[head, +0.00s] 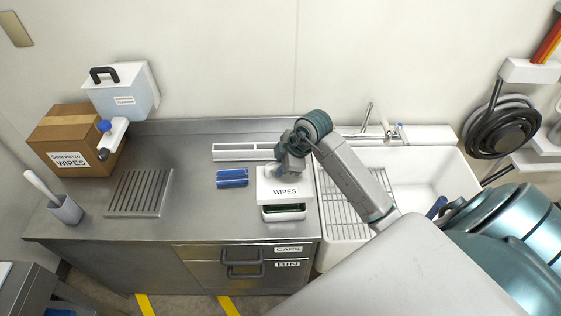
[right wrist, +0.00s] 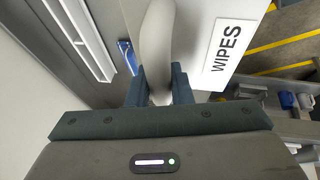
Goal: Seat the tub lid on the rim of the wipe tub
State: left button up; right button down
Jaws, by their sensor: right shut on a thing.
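The tub lid (head: 264,187) is a white plate with a black-on-white WIPES label. My right gripper (head: 279,172) is shut on the lid's pale raised handle, which stands between the two dark fingers in the right wrist view (right wrist: 157,30). The white wipe tub (head: 284,217) stands on the steel counter near its front edge. The lid covers most of the tub in the head view; a dark green strip of its inside shows in front of the lid. The lid appears raised and apart from the rim. My left gripper is not in view.
Blue packs (head: 232,178) lie left of the tub, with a white divided rail (head: 240,152) behind. A sink (head: 425,175) with a wire rack (head: 350,195) is on the right. A slotted steel drainer (head: 140,193) and a box (head: 75,138) stand left. Counter between drainer and packs is clear.

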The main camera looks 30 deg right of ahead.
aim_at(283, 176)
jog(key=shift+r, duration=0.15)
jog(key=shift+s+a+p, duration=0.1)
jog(key=shift+p, duration=0.25)
jog(key=shift+f+b, duration=0.6)
jog(key=shift+f, duration=0.2)
notch_tip(283, 176, down, 3)
jog(key=shift+r+b, duration=0.2)
jog(key=shift+b, duration=0.55)
jog(key=shift+f+b, duration=0.5)
jog(key=shift+f, duration=0.4)
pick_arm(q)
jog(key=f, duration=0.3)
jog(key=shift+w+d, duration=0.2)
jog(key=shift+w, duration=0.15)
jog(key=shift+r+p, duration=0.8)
pick_arm(e)
jog(key=shift+r, duration=0.1)
